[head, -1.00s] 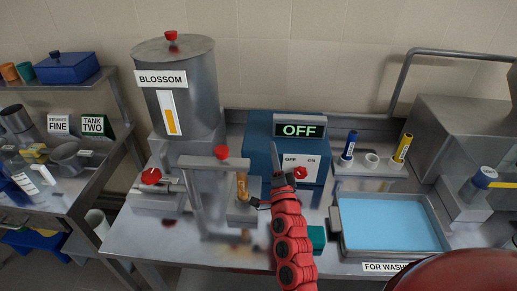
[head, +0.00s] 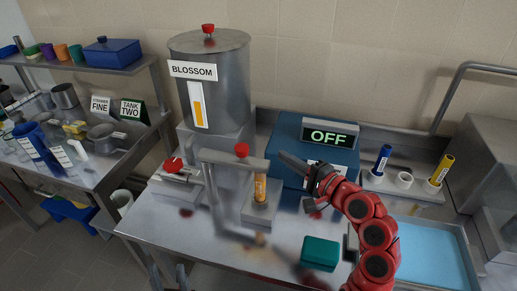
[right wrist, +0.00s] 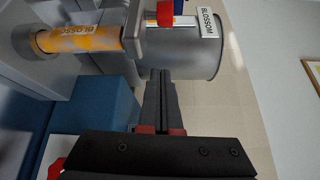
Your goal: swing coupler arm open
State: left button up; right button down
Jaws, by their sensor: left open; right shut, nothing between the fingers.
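The coupler arm (head: 222,159) is a grey horizontal bar with a red knob (head: 242,150) on top. It runs from a grey post at its left to above an orange vial (head: 260,188) on a small stand. My right gripper (head: 284,157) is shut and empty, its tip just right of the bar's right end, in front of the blue box. The right wrist view shows its fingers (right wrist: 160,78) together, below a red knob and beside the orange vial (right wrist: 80,38). I cannot tell whether they touch the bar. My left gripper (head: 170,277) is open and empty at the bottom edge, apart from everything.
The steel BLOSSOM tank (head: 212,90) stands behind the bar. A red-handled valve (head: 175,168) is to its left. The blue box (head: 300,150) with an OFF display stands behind my right gripper. A green block (head: 320,253) lies in front. The bench's front left is clear.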

aim_at(232, 154)
jog(key=p+x, duration=0.3)
jog(key=x, duration=0.7)
jog(key=s+a+p, duration=0.2)
jog(key=s, duration=0.1)
jog(key=shift+s+r, duration=0.2)
jog(key=shift+r, duration=0.05)
